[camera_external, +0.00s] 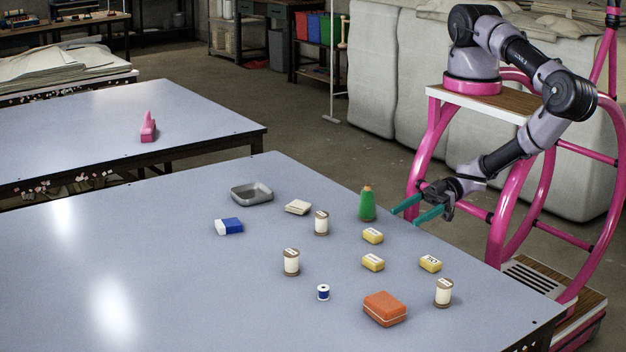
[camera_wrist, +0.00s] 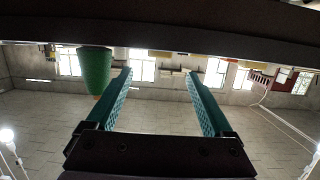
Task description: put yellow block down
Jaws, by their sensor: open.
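Three small yellow blocks with pale labels lie on the blue-grey table in the external view: one at the back (camera_external: 372,236), one in front of it (camera_external: 372,262) and one to the right (camera_external: 430,263). All three rest flat on the table, apart from each other. My gripper (camera_external: 404,216) is at the table's right edge, behind the blocks and just right of the green cone. Its teal fingers are spread apart with nothing between them. The wrist view also shows the open, empty fingers (camera_wrist: 158,76). I cannot make out any yellow block there.
The green cone (camera_external: 367,204) stands close left of my gripper and shows in the wrist view (camera_wrist: 95,70). Thread spools (camera_external: 321,223), an orange box (camera_external: 385,309), a blue-white block (camera_external: 229,226) and a grey tray (camera_external: 251,195) are around. The table's left part is clear.

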